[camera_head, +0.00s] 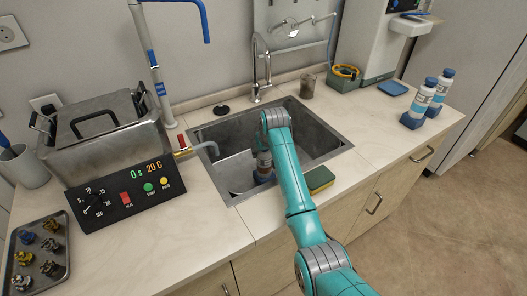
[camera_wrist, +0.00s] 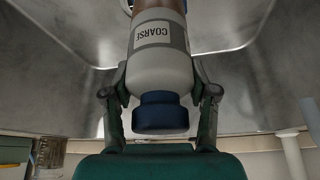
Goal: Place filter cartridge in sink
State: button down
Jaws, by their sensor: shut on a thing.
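The filter cartridge (camera_wrist: 159,68) is white with a grey band marked COARSE and a blue cap. My gripper (camera_wrist: 159,95) is shut on it, one finger on each side near the blue cap. In the head view the cartridge (camera_head: 264,164) is inside the steel sink (camera_head: 225,131), towards the front, below my wrist. It looks close to upright. My arm and wrist hide part of the cartridge and the fingers there. I cannot tell whether its lower end touches the sink floor.
A green-yellow sponge (camera_head: 320,179) lies on the front rim, right of my arm. A faucet (camera_head: 262,75) stands behind the sink. An ultrasonic bath (camera_head: 105,140) is at left. The sink's right side is clear.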

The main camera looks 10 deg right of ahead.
jog(key=shift+c, duration=1.6)
grip_release()
jog(key=shift+f, duration=0.1)
jog(key=v, duration=1.2)
